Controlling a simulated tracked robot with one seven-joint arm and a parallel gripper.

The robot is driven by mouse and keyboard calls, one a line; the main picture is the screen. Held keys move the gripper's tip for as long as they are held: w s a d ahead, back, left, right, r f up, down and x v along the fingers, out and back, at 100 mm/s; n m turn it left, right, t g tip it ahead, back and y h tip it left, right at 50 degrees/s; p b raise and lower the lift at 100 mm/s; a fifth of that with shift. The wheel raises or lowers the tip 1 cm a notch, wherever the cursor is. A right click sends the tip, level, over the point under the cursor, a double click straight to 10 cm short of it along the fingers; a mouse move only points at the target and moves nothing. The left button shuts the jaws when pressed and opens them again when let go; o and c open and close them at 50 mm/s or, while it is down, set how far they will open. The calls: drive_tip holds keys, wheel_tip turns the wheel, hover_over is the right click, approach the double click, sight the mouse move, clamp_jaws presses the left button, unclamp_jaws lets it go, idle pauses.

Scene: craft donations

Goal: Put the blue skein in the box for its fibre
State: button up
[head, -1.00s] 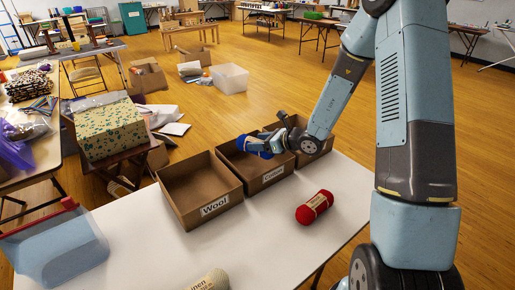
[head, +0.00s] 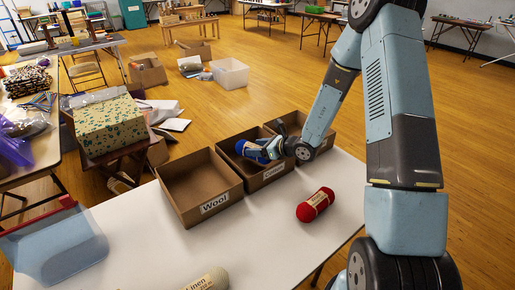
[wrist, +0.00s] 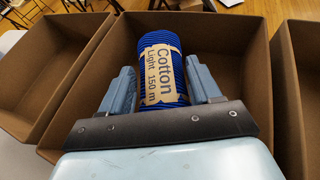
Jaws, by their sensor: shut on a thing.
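The blue skein (head: 249,152) has a tan label, which reads "Cotton Light 150 m" in the wrist view (wrist: 163,75). My gripper (head: 264,149) is shut on it, with one finger on each side (wrist: 162,84). The skein is over the middle cardboard box (head: 268,179), whose front label, partly readable in the head view, looks like "Cotton". In the wrist view the box walls surround the skein. I cannot tell whether it touches the box floor.
The empty box labelled "Wool" (head: 190,212) stands to the left. Another box (head: 324,141) stands to the right, its label hidden by my arm. A red skein (head: 315,205) and a pale skein labelled "Linen" (head: 210,280) lie on the white table (head: 265,245).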

drive_tip(key=shift+s+f, duration=0.15)
drive_tip(key=shift+f, duration=0.2)
drive_tip(key=shift+f, duration=0.4)
drive_tip(key=o, duration=1.1)
drive_tip(key=shift+r, duration=0.1)
drive_tip(key=shift+c, duration=0.2)
drive_tip(key=shift+r, duration=0.1)
